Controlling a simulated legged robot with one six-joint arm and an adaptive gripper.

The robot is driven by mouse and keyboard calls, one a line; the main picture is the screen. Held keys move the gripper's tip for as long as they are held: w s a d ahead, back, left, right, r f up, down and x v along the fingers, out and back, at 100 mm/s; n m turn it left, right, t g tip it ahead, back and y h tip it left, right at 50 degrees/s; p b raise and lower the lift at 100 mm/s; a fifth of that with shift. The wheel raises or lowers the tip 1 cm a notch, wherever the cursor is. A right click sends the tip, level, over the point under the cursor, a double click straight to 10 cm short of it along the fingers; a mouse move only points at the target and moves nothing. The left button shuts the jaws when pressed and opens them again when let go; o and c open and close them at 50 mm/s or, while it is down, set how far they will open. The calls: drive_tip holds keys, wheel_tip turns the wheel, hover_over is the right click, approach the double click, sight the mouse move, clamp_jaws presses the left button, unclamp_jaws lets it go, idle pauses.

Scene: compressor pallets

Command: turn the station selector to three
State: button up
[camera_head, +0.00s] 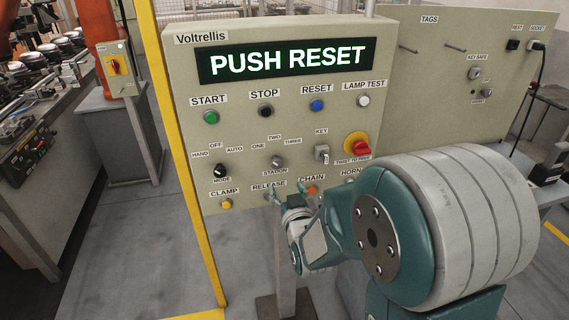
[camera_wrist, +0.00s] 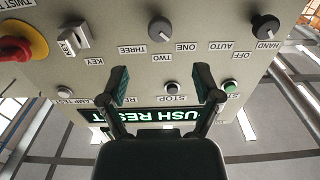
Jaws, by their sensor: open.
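The station selector (camera_head: 277,162) is a small grey knob on the beige control panel (camera_head: 183,120), below the labels ONE, TWO and THREE. It also shows in the wrist view (camera_wrist: 160,29), where the panel appears upside down. I cannot tell surely which label its pointer faces. My gripper (camera_head: 289,195) is open and empty, in front of the lower panel near the RELEASE and CHAIN labels. In the wrist view my gripper's two fingers (camera_wrist: 162,80) are spread apart, and the selector lies beyond the gap between them, apart from both. The panel's display (camera_head: 288,60) reads PUSH RESET.
The black MODE knob (camera_head: 220,171) is left of the selector. The key switch (camera_head: 322,153) and red emergency knob (camera_head: 361,148) are to its right. A row of buttons, including blue RESET (camera_head: 317,105), is above. A yellow post (camera_head: 181,150) stands along the panel's left edge.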

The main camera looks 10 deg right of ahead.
sight(278, 166)
drive_tip(key=w, duration=0.6)
drive_tip(key=w+d, duration=0.1)
drive_tip(key=w, duration=0.2)
drive_tip(key=shift+w, duration=0.3)
drive_tip(key=shift+w+a, duration=0.1)
drive_tip(key=shift+w, duration=0.2)
drive_tip(key=shift+w+a, duration=0.15)
drive_tip(key=shift+a, duration=0.55)
drive_tip(key=shift+d, duration=0.1)
drive_tip(key=c, duration=0.6)
drive_tip(key=shift+d, duration=0.3)
clamp_jaws()
